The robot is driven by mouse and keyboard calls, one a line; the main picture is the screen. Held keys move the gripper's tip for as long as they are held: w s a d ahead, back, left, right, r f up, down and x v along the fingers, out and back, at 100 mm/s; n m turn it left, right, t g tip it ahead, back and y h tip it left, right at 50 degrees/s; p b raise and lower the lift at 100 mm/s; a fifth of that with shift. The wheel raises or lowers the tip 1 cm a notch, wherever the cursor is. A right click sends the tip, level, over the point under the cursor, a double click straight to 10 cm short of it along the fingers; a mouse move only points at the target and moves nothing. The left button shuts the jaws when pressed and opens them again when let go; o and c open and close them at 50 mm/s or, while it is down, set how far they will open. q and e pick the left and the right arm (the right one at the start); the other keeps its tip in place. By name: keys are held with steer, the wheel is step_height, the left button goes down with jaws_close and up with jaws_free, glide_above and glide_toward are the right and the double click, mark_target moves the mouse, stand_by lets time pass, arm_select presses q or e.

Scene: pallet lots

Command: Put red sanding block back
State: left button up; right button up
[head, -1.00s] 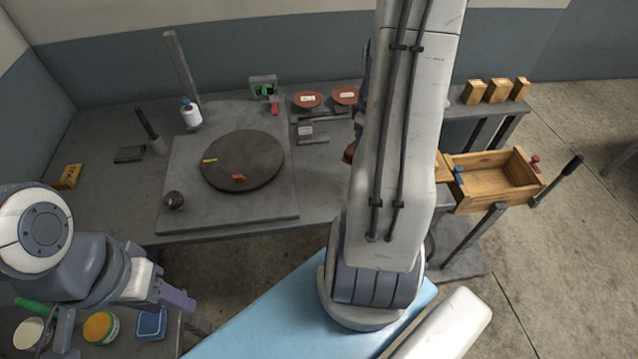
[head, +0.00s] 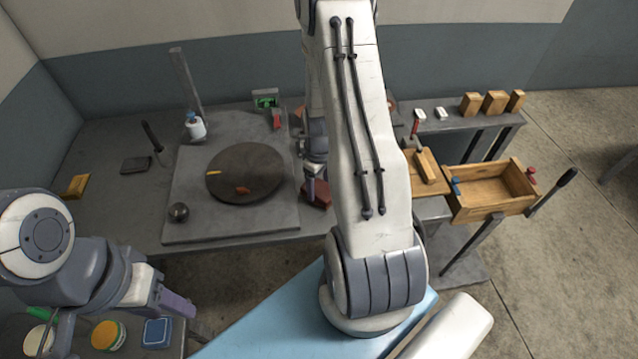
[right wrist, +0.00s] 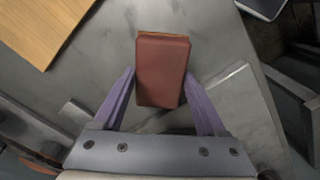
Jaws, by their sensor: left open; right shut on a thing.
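The red sanding block (head: 317,194) shows in the head view beside my right gripper (head: 313,186), low over the right part of the grey bench. In the right wrist view the block (right wrist: 162,72) sits between the two purple fingers of my right gripper (right wrist: 163,92), which is shut on it. Whether the block touches the bench is hard to tell. My left gripper (head: 178,303) is open and empty at the lower left, near a small side table. My right arm hides part of the bench's right end.
A dark round plate (head: 245,173) lies on the bench, with a white bottle (head: 196,127) behind it. An open wooden drawer (head: 492,188) stands at the right with blue and red pieces on its rim. Wooden blocks (head: 495,102) stand on the shelf behind. A blue box (head: 157,332) is at lower left.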

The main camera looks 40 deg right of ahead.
steer(key=shift+f, duration=0.2)
steer(key=shift+f, duration=0.2)
steer(key=o, duration=1.4)
steer(key=shift+r, duration=0.1)
